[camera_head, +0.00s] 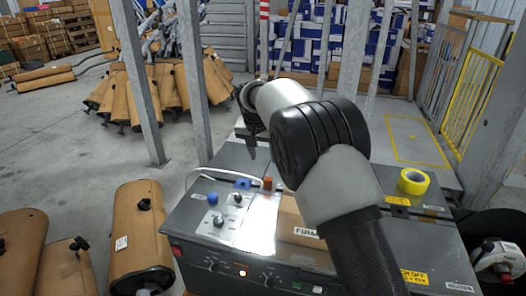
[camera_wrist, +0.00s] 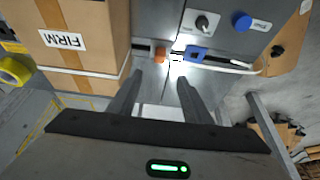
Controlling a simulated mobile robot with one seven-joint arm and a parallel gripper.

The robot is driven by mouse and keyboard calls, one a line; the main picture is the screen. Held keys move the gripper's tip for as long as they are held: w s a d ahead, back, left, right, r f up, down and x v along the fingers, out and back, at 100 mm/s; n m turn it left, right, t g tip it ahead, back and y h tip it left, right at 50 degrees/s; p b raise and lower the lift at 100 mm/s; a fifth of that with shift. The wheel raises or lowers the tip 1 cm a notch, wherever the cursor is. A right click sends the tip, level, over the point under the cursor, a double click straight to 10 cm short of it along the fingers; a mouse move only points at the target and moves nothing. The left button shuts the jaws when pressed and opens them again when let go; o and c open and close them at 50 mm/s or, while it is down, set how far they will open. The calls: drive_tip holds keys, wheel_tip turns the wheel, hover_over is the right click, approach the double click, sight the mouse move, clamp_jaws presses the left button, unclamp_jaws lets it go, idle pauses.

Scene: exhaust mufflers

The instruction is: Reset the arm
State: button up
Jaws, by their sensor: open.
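My gripper (camera_wrist: 160,80) is open in the wrist view, its two fingers apart with nothing between them. In the head view, my gripper (camera_head: 252,148) hangs from the bent arm above the back part of the grey machine (camera_head: 222,262). The arm hides part of the machine's top. The fingers point down toward the panel with the blue and orange parts, and they look clear of it.
A cardboard box marked FIRM (camera_wrist: 85,35) is close beside the gripper and also on the machine (camera_head: 292,222). Yellow tape (camera_head: 413,181) lies at the right. Wrapped mufflers (camera_head: 138,232) stand at the left. Grey posts (camera_head: 193,80) rise behind.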

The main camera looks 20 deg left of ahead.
drive_tip(key=shift+s+r, duration=0.1)
drive_tip(key=shift+r, duration=0.2)
drive_tip(key=s+d+r, duration=0.6)
drive_tip(key=d+r, duration=0.2)
drive_tip(key=d, duration=0.3)
drive_tip(key=s+d+r, duration=0.7)
drive_tip(key=d+r, duration=0.2)
drive_tip(key=d, duration=0.2)
drive_tip(key=s+d+f, duration=0.1)
drive_tip(key=s+d, duration=0.3)
drive_tip(key=s, duration=0.5)
drive_tip(key=s+d+f+t, duration=0.1)
drive_tip(key=s+d+f, duration=0.1)
drive_tip(key=s+d, duration=0.45)
drive_tip(key=s+d+f, duration=0.1)
drive_tip(key=s+d, duration=0.2)
drive_tip(key=s, duration=0.7)
wheel_tip(320, 180, up, 22)
drive_tip(key=p, duration=2.2)
drive_tip(key=shift+a, duration=0.25)
